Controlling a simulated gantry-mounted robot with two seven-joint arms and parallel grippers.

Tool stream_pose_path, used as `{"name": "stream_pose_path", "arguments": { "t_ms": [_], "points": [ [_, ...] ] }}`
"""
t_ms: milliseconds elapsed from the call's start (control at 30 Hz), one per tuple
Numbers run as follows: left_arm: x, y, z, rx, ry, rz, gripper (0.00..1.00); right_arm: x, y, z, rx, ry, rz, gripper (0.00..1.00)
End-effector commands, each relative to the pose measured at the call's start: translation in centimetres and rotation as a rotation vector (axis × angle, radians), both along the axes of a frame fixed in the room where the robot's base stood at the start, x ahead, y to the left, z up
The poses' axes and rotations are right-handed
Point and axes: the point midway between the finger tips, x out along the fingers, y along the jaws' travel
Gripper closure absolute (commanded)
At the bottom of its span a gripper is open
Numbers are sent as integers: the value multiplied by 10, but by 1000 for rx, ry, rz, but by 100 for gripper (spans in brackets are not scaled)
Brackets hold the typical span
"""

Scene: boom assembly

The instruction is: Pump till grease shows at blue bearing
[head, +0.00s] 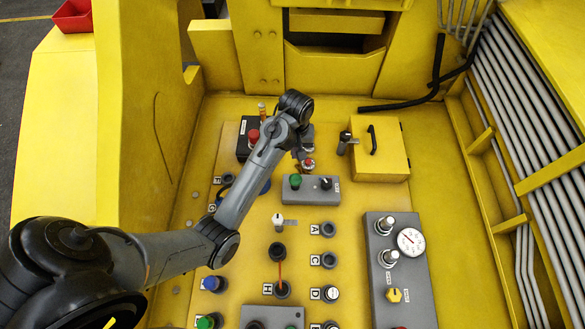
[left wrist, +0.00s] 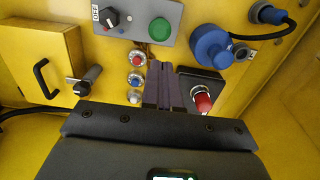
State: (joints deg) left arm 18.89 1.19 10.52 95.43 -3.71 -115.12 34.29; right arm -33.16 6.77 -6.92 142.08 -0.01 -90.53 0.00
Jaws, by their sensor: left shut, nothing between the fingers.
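My left gripper (left wrist: 164,68) is shut and empty, held over the yellow panel beside a column of small round fittings. In the left wrist view these have a red centre (left wrist: 137,57), a blue centre (left wrist: 135,79) and a pale centre (left wrist: 134,97). The blue one is the likely blue bearing; I cannot make out grease on it. A grey box carries a green button (left wrist: 159,28) and a black knob (left wrist: 108,17) beside an OFF label. In the head view the green button (head: 295,181) is below my left gripper (head: 304,150). No pump is clearly identifiable. My right gripper is out of view.
A red mushroom button (left wrist: 202,102) on a black box and a blue plug (left wrist: 212,47) with cable stand close by the fingers. A yellow cabinet (head: 385,160) stands to the right. A gauge (head: 411,240) sits on a grey panel at lower right.

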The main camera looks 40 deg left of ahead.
Motion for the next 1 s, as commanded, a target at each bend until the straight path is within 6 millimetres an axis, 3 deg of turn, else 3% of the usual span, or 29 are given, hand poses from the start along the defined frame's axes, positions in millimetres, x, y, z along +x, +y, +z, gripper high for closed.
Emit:
{"name": "stream_pose_path", "arguments": {
  "t_ms": [367,567,767,1000],
  "points": [
    [1,0,0,-1,2,3,100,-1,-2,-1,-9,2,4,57],
    [0,0,-9,-1,3,3,100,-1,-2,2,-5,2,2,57],
    [-1,-1,-36,-1,4,1,100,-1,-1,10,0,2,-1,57],
    [-1,-1,-82,-1,6,2,100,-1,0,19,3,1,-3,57]
  ]
}}
